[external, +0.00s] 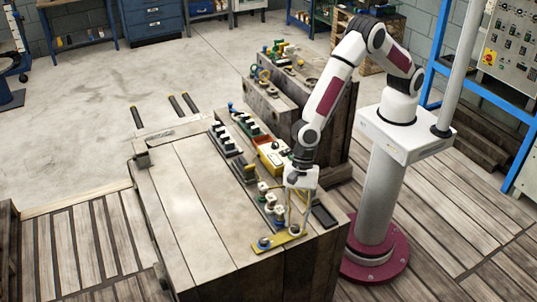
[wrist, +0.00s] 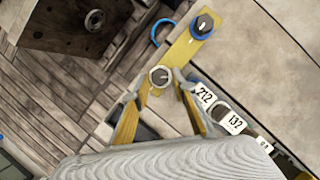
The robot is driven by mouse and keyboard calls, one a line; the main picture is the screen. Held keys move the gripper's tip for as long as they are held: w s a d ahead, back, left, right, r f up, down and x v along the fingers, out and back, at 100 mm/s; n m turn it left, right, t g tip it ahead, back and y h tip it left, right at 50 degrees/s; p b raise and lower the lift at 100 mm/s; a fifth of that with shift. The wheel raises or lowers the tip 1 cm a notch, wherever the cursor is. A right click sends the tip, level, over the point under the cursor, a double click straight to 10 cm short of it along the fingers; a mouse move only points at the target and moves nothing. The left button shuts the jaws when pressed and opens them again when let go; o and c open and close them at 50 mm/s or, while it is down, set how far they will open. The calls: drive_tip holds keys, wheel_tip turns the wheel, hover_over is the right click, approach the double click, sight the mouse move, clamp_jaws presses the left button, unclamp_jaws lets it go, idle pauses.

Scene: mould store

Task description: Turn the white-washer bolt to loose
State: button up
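The white-washer bolt (wrist: 160,76) has a pale ring around a dark centre and sits on a yellow plate (wrist: 181,50). Its slot direction and any loose or tight mark are too small to read. A second bolt with a blue washer (wrist: 202,25) sits at the plate's other end; it also shows in the external view (external: 264,243). My gripper (wrist: 160,82) points down over the white-washer bolt, with one yellow finger on each side of it. The fingers stand apart and small gaps seem to show beside the bolt. In the external view my gripper (external: 297,228) is low at the plate's right end.
White-topped blocks (external: 270,198) stand in a row behind the plate. A dark flat tray (external: 323,216) lies to the right. The bench's left half (external: 190,215) is clear.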

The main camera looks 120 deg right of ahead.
drive_tip(key=s+d+r+n+g+h, duration=0.1)
drive_tip(key=s+d+r+n, duration=0.4)
drive_tip(key=s+r+n, duration=0.3)
drive_tip(key=s+d+r+n+g+h, duration=0.1)
drive_tip(key=s+d+r+n, duration=0.5)
drive_tip(key=s+n, duration=0.6)
drive_tip(key=shift+s+r+n+g, duration=0.3)
drive_tip(key=shift+s+r, duration=0.3)
drive_tip(key=shift+r, duration=0.3)
idle(1.4)
